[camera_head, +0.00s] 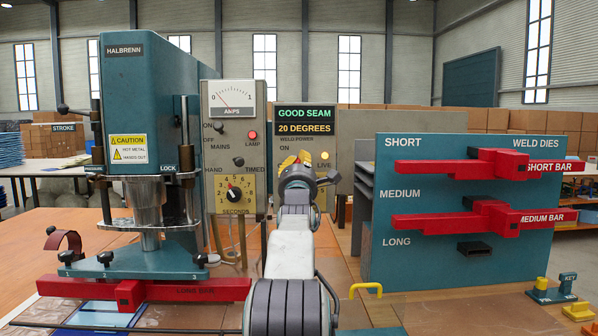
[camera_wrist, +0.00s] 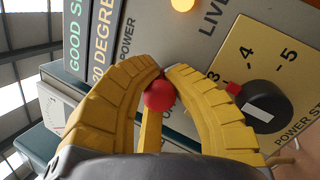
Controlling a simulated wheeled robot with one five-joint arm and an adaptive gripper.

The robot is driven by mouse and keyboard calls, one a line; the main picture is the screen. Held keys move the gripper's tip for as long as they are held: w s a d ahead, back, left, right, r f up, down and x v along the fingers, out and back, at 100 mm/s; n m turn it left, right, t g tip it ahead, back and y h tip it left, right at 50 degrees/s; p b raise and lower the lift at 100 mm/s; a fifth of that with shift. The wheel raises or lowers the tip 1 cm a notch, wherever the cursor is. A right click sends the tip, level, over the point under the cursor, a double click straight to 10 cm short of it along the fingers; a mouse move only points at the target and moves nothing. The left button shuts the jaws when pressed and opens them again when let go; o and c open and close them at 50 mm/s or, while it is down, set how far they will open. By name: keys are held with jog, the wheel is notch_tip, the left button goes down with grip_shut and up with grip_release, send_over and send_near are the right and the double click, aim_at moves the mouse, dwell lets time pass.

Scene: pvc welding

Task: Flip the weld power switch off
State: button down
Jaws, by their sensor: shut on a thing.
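My gripper (camera_head: 295,160) is in front of the right part of the control panel (camera_head: 335,115), under the WELD POWER label, and hides most of the switch there. In the wrist view its two yellow fingers (camera_wrist: 164,72) close around the red ball knob of the weld power switch (camera_wrist: 160,95), with the tips near the panel face. Whether the lever is tilted up or down is unclear. The yellow LIVE lamp (camera_head: 325,156) is lit beside the gripper; it also shows in the wrist view (camera_wrist: 183,4).
Below the LIVE lamp, a black power step dial (camera_wrist: 262,105) sits close to one finger. At left are the MAINS switch (camera_head: 218,127), red lamp (camera_head: 252,134) and the blue welding press (camera_head: 150,95). At right, a blue rack (camera_head: 470,250) holds red dies. A key stand (camera_head: 552,293) is far right.

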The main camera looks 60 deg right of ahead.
dwell(0.3)
jog(key=c, duration=1.1)
grip_release()
jog(key=shift+c, duration=0.2)
jog(key=v, duration=1.2)
